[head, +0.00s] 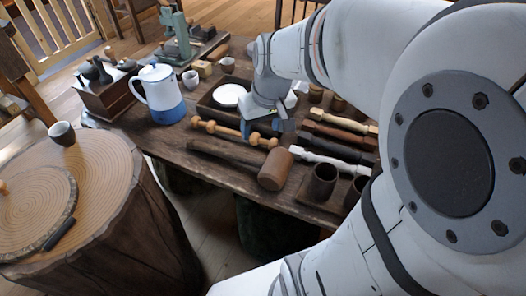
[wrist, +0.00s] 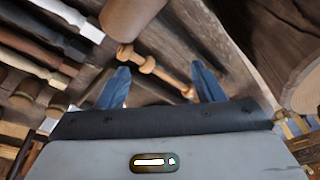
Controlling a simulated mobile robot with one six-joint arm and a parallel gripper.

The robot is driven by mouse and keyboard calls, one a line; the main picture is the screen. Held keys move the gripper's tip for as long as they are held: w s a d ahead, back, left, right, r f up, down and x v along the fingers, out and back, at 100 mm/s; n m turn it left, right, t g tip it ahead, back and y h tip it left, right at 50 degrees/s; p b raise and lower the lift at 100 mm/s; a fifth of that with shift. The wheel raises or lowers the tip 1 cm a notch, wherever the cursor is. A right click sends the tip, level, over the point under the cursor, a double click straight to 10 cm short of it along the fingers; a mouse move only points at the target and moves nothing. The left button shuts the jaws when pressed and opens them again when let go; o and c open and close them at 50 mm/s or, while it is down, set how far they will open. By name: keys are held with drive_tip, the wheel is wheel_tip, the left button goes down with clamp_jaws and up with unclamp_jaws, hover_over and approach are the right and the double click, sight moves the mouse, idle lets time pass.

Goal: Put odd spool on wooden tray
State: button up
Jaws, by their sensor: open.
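A light wooden turned spool (head: 232,132) with rounded knobs lies on the dark table, apart from the row of other spools. In the wrist view this spool (wrist: 150,65) runs slantwise between my fingers, beyond their tips. My gripper (head: 266,127) is over the table by the spool's right end; its blue fingers also show in the wrist view (wrist: 162,80), apart and holding nothing. A round wood slab (head: 35,205) with a bark edge lies on the stump at left. A dark wooden tray (head: 206,109) holds a white plate behind the spool. I cannot tell which is the named tray.
A wooden mallet (head: 274,170) lies just in front of the spool. Several other spools, one of them white (head: 328,164), lie to the right. Dark cups (head: 321,184) stand at the front right. A blue-white pot (head: 160,92) is at back left; a small cup (head: 61,133) stands on the stump.

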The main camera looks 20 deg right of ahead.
drive_tip(key=s+a+f, duration=0.1)
drive_tip(key=s+a, duration=0.1)
drive_tip(key=s, duration=0.7)
drive_tip(key=shift+a+m+g+h, duration=0.3)
drive_tip(key=shift+a+m+g, duration=0.05)
drive_tip(key=shift+m+g, duration=0.05)
